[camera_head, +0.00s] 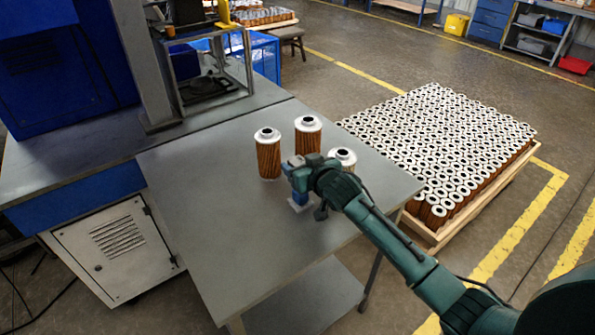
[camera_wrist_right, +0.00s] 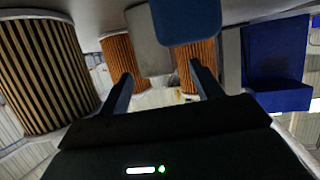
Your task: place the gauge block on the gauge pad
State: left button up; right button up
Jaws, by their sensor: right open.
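A small blue block (camera_head: 300,198) stands on the grey table, just below my right gripper and partly covered by it. In the right wrist view, which looks upside down, the blue piece (camera_wrist_right: 187,18) is at the top, with a light grey block (camera_wrist_right: 146,42) right beside it. I cannot tell for sure which is the gauge block and which the gauge pad. My right gripper (camera_head: 293,164) is over the table; its fingers (camera_wrist_right: 163,85) are spread apart, with nothing gripped between them. My left gripper is out of view.
Three filter cartridges stand close behind and beside my gripper: left (camera_head: 268,154), middle (camera_head: 307,134) and right (camera_head: 342,157). The front of the table (camera_head: 225,230) is clear. A wooden pallet full of cartridges (camera_head: 440,150) sits on the floor at right; a blue machine is at left.

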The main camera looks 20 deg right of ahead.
jog(key=shift+w+f, duration=0.1)
jog(key=shift+w, duration=0.1)
jog(key=shift+c, duration=0.4)
grip_shut()
